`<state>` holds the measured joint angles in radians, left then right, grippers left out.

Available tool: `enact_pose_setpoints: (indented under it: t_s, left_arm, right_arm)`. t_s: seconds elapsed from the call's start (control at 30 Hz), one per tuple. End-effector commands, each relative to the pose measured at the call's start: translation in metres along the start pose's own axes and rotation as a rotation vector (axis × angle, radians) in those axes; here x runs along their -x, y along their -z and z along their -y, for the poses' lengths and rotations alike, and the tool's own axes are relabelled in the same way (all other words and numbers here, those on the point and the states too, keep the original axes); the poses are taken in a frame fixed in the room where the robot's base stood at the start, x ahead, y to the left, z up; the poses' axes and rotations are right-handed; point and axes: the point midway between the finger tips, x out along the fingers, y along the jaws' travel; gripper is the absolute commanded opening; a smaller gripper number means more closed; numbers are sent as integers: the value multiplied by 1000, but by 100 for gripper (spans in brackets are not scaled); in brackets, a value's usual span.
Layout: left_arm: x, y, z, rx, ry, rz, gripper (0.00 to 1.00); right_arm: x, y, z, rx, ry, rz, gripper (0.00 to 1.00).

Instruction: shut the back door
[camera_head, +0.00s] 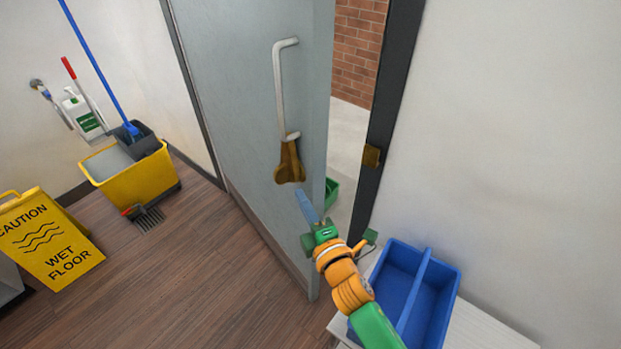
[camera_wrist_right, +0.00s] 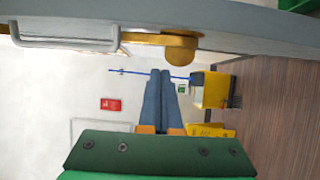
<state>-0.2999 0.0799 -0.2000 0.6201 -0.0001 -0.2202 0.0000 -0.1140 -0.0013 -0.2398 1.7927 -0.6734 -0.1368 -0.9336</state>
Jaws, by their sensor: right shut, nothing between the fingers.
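The back door (camera_head: 245,110) is a pale blue-grey panel standing ajar, with a gap between its free edge and the dark frame (camera_head: 393,90). It carries a long pale pull handle (camera_head: 278,85) and a brass knob-like fitting (camera_head: 289,165) below it. My right gripper (camera_head: 301,195) is shut and empty, its blue fingers overlapping the door's free edge in view, just below the brass fitting. In the right wrist view, the shut fingers (camera_wrist_right: 160,74) show below the handle (camera_wrist_right: 65,38) and brass fitting (camera_wrist_right: 179,50); I cannot tell whether they touch the door. My left gripper is out of view.
A blue divided tray (camera_head: 447,290) sits on a white surface (camera_head: 490,330) at lower right, beside my right arm. A yellow mop bucket (camera_head: 135,182) and yellow wet-floor sign (camera_head: 52,240) stand left. A brick wall (camera_head: 358,50) shows outside. Wooden floor before the door is clear.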

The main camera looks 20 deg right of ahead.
Motion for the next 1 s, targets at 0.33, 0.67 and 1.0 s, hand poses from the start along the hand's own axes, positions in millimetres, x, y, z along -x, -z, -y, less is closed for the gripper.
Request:
enact_pose_setpoints:
  t_s: [0.33, 0.67, 1.0]
  left_arm:
    - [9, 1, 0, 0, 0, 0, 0]
    - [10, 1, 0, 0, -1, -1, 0]
    - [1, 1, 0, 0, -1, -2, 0]
  right_arm:
    - [-48, -25, -2, 1, 2, 2, 0]
    - [-51, -40, 1, -3, 2, 2, 0]
    - [-62, -59, 8, 7, 0, -20, 0]
